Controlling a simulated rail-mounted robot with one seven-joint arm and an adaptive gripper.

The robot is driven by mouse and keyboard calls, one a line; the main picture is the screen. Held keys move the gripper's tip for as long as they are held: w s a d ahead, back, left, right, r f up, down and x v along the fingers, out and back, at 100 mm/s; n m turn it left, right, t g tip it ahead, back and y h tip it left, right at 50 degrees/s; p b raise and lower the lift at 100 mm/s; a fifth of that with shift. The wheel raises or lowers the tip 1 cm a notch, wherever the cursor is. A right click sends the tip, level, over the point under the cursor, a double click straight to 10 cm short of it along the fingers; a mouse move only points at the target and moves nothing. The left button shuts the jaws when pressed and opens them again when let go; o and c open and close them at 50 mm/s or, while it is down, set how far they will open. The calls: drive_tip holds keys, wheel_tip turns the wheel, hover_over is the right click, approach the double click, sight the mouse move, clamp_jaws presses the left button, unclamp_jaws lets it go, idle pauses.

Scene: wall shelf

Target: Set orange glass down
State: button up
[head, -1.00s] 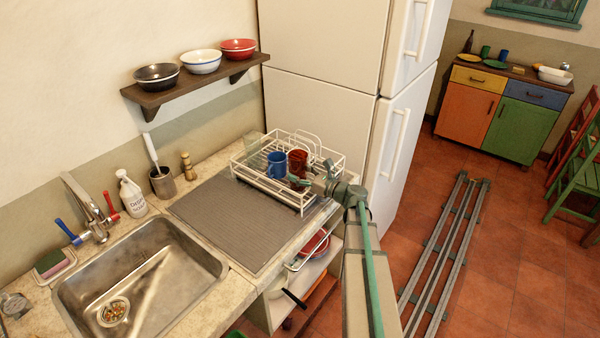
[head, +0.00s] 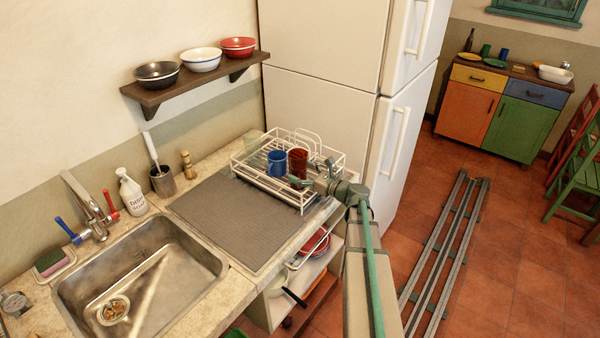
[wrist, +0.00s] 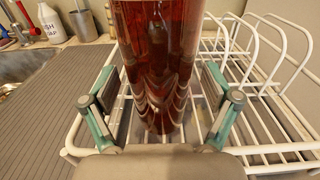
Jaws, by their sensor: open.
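The orange glass (head: 297,162) is a reddish-orange see-through tumbler. It stands upright in the white wire dish rack (head: 240,172), just right of a blue cup (head: 277,163). In the wrist view the glass (wrist: 158,60) fills the upper middle, its base at the rack wires. My gripper (head: 305,183) is at the near side of the glass, low in the rack. In the wrist view my gripper (wrist: 160,100) is open, one finger on each side of the glass, with gaps visible. The far side of the glass is hidden.
A grey ribbed mat (head: 235,220) lies left of the rack, bare. The sink (head: 140,280) is further left. The fridge (head: 325,100) stands close behind the rack. A shelf with bowls (head: 200,85) hangs on the wall. Upright wire loops rise right of the glass.

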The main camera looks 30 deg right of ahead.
drive_tip(key=b+v, duration=0.4)
drive_tip(key=v, duration=0.7)
drive_tip(key=shift+s, duration=0.25)
drive_tip(key=shift+d, duration=0.1)
